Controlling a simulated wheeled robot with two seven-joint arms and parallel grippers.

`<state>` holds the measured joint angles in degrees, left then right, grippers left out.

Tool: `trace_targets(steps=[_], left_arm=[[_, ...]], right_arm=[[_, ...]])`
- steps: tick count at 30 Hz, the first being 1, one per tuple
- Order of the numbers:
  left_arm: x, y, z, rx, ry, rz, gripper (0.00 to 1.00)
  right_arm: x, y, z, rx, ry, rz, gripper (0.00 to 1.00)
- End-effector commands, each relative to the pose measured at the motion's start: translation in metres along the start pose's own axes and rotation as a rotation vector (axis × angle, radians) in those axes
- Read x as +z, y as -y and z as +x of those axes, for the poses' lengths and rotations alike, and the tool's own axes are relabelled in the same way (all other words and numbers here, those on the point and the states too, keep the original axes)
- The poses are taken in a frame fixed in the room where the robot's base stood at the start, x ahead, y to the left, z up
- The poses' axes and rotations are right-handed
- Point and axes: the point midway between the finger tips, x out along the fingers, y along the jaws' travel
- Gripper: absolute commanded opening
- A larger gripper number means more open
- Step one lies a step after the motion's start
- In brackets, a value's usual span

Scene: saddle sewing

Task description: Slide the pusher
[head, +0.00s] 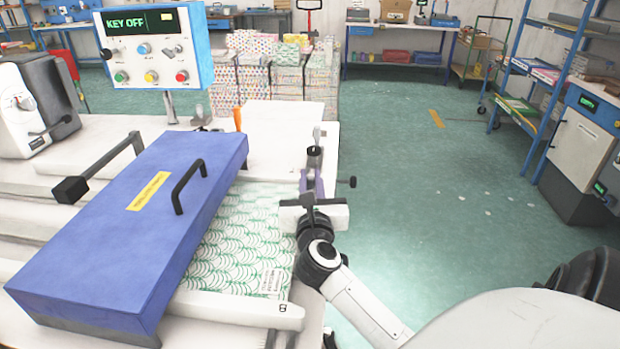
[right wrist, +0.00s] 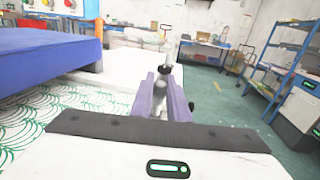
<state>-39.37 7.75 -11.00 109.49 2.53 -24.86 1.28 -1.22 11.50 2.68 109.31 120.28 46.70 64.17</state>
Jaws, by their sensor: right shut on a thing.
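The pusher (head: 314,156) is a small grey metal piece with a dark upright knob, at the right edge of the white machine table (head: 285,115). My right gripper (head: 311,184) has purple fingers and is shut on the pusher. In the right wrist view, the pusher's grey top (right wrist: 164,72) shows just beyond the purple fingers (right wrist: 162,98). Its lower part is hidden between them. A short rod with a black knob (head: 347,182) sticks out to the right. My left gripper is in neither view.
A blue cover (head: 130,240) with a black handle (head: 187,187) lies left of my right gripper. Green-patterned paper (head: 240,245) lies between them. A control panel (head: 158,47) reads KEY OFF. Printed stacks (head: 305,80) stand behind.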

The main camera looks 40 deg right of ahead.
Motion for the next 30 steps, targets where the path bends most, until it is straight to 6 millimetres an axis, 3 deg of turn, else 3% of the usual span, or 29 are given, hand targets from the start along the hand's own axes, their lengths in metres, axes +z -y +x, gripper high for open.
trace_targets(steps=[1, 4, 16, 30], left_arm=[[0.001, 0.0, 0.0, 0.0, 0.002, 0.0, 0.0], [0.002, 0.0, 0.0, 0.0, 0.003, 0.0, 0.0], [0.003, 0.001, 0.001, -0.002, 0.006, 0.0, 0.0], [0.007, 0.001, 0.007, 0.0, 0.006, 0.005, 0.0]], right_arm=[[-0.001, -0.001, 0.0, 0.001, 0.0, -0.001, 0.17], [-0.001, -0.001, 0.0, 0.001, 0.0, -0.001, 0.33], [-0.002, -0.001, -0.008, 0.002, -0.002, 0.0, 0.34], [-0.003, -0.001, -0.09, 0.002, -0.003, 0.001, 0.34]])
